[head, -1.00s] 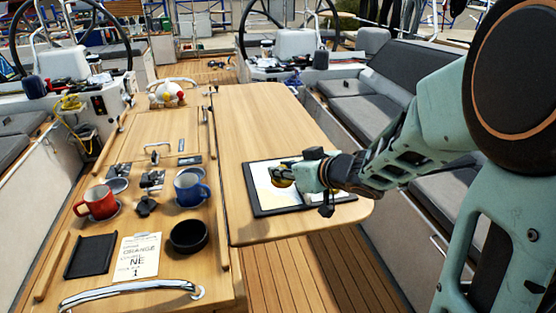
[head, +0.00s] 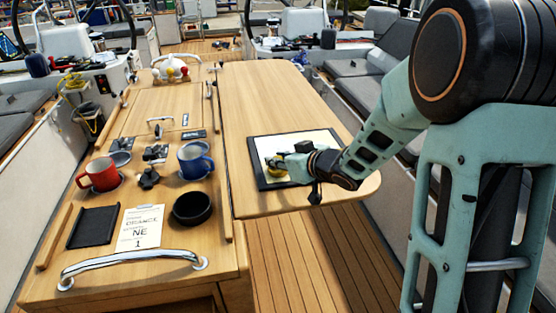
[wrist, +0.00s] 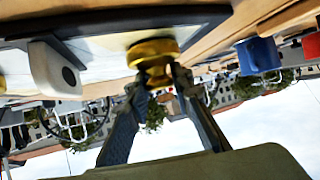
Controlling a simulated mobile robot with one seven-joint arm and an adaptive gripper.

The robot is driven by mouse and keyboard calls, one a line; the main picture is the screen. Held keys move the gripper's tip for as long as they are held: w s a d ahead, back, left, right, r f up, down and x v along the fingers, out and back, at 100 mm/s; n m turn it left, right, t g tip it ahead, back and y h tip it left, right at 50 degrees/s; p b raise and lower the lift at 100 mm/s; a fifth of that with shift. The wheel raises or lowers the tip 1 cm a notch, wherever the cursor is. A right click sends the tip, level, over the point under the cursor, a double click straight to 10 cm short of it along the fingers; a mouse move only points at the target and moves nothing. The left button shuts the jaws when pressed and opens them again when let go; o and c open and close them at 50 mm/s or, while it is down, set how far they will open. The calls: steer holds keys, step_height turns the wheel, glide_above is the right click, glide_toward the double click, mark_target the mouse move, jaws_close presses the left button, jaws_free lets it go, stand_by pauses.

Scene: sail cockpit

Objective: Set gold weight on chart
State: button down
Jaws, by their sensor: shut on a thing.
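The chart (head: 314,145) is a pale sheet in a dark frame, lying on the right-hand table leaf. The gold weight (head: 276,172) is over the chart's left part in the head view. My gripper (head: 284,163) is shut on it, reaching in from the right. In the wrist view the gold weight (wrist: 153,52) has a wide round base and a narrower neck between my two fingertips (wrist: 160,80). The chart's dark frame (wrist: 110,20) shows behind it there. I cannot tell whether the weight's base touches the chart. My gripper and forearm hide part of the chart.
A red mug (head: 102,174), a blue mug (head: 194,160), a black round bowl (head: 192,208), a black tray (head: 93,227) and a note card (head: 141,228) occupy the left table. The far part of the right leaf (head: 265,95) is clear. Grey bench seats (head: 355,95) lie beyond my arm.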

steer(key=shift+f, duration=0.1)
steer(key=c, duration=1.7)
jaws_free()
steer(key=shift+r, duration=0.2)
steer(key=p+v, duration=0.2)
steer(key=v, duration=1)
steer(key=shift+f, duration=0.1)
